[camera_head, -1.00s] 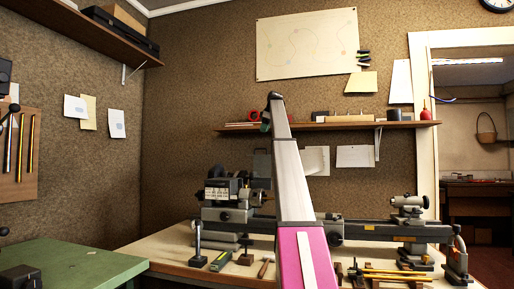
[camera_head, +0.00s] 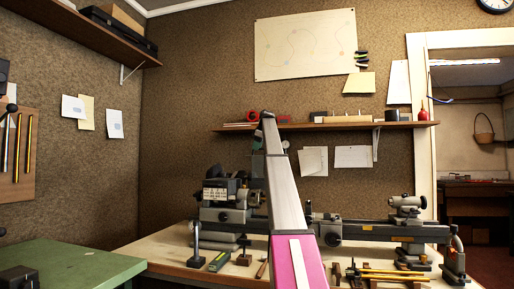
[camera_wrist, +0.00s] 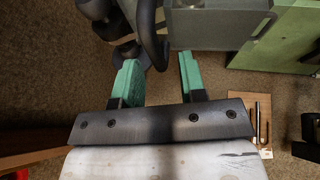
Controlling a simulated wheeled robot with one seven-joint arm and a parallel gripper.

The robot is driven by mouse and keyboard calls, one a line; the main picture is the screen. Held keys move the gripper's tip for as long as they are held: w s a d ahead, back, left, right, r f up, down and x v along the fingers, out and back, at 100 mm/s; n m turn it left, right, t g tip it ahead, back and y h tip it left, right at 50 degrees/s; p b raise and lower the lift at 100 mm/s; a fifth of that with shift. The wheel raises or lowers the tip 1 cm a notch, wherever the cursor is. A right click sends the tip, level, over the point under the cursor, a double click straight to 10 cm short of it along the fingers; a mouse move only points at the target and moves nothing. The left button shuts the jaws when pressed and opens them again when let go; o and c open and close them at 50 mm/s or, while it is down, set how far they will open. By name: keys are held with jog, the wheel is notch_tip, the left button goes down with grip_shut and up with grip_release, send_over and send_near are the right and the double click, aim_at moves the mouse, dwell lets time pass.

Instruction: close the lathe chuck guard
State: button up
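The lathe (camera_head: 375,230) stands on the bench, its headstock (camera_head: 222,205) left of my raised arm. A grey upright panel (camera_head: 258,166), which looks like the chuck guard, shows above the headstock, partly behind my arm. A dark curved bar (camera_wrist: 153,35) shows near and between the fingertips; contact cannot be told. A grey boxy part (camera_wrist: 215,25) with a side handle lies just beyond them; whether it is the guard is unclear.
Small tools (camera_head: 220,261) lie along the bench front below the lathe. A green-topped table (camera_head: 75,268) stands at the left. A wall shelf (camera_head: 340,126) with small items runs behind my arm. A doorway opens at the right.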

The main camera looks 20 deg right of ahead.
grip_shut()
jog(key=shift+s, duration=0.15)
jog(key=shift+s+a+f+t, duration=0.15)
jog(key=shift+s+a+t, duration=0.2)
jog(key=shift+s, duration=0.15)
jog(key=s+a+f+t, duration=0.1)
jog(key=s+a+f+t+h, duration=0.1)
jog(key=s, duration=0.1)
jog(key=s+a+f+n+t+h, duration=0.1)
jog(key=s, duration=0.1)
jog(key=shift+s+a, duration=0.25)
jog(key=shift+a, duration=0.05)
jog(key=s+a+f+n+t+h, duration=0.1)
jog(key=f+t, duration=0.4)
jog(key=f, duration=0.5)
jog(key=s+a+f+n+t+h, duration=0.2)
jog(key=s+f+t, duration=0.3)
jog(key=f, duration=0.5)
jog(key=shift+s+a+f+h, duration=0.2)
jog(key=shift+s+a+h, duration=0.3)
jog(key=shift+a, duration=0.4)
